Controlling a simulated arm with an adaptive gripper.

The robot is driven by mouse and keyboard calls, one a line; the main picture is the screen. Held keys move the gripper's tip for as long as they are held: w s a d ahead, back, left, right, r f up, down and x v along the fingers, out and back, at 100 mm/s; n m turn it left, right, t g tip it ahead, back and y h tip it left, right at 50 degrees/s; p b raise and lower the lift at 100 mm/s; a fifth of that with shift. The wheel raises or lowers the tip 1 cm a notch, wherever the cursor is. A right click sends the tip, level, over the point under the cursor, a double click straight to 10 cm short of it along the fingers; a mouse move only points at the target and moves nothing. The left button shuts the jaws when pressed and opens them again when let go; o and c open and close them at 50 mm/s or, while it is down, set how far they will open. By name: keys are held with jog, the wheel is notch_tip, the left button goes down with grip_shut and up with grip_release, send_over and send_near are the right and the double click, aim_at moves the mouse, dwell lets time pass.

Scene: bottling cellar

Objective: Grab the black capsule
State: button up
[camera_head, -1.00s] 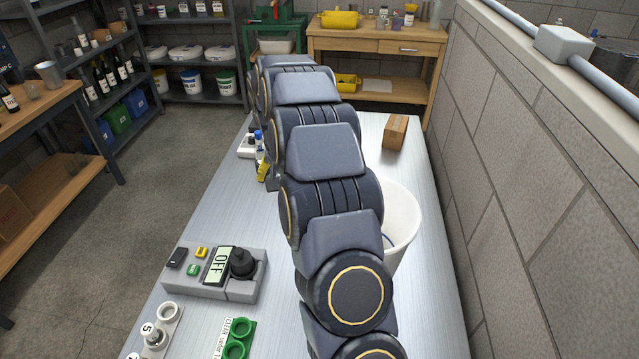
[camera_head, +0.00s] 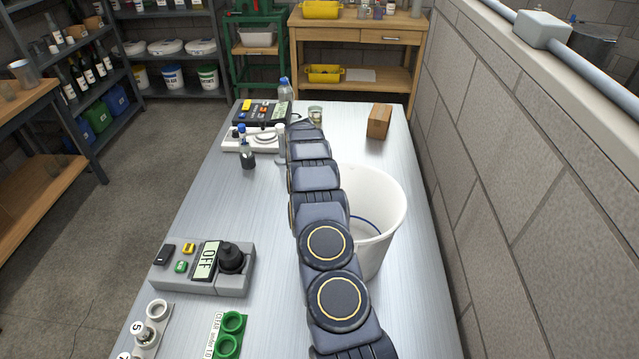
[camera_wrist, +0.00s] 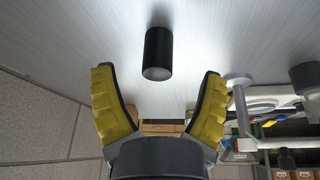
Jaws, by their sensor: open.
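The black capsule (camera_wrist: 158,53) is a plain dark cylinder on the pale metal table, seen in the wrist view. I cannot make it out in the head view. My gripper (camera_wrist: 158,72) shows in the wrist view with its two yellow-padded fingers spread wide and nothing between the pads. The capsule lies ahead of the palm, roughly midway between the fingertips, and apart from both fingers. In the head view my arm hides the gripper.
A white bucket (camera_head: 388,188) stands right of my arm, with a cardboard box (camera_head: 379,121) behind it. A grey meter (camera_head: 190,279) sits near.

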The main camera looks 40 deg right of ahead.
jog(key=shift+d+x, duration=0.15)
jog(key=shift+x, duration=1.05)
jog(key=shift+d+x, duration=0.15)
jog(key=shift+x, duration=1.05)
jog(key=shift+r, duration=0.1)
jog(key=c, duration=0.8)
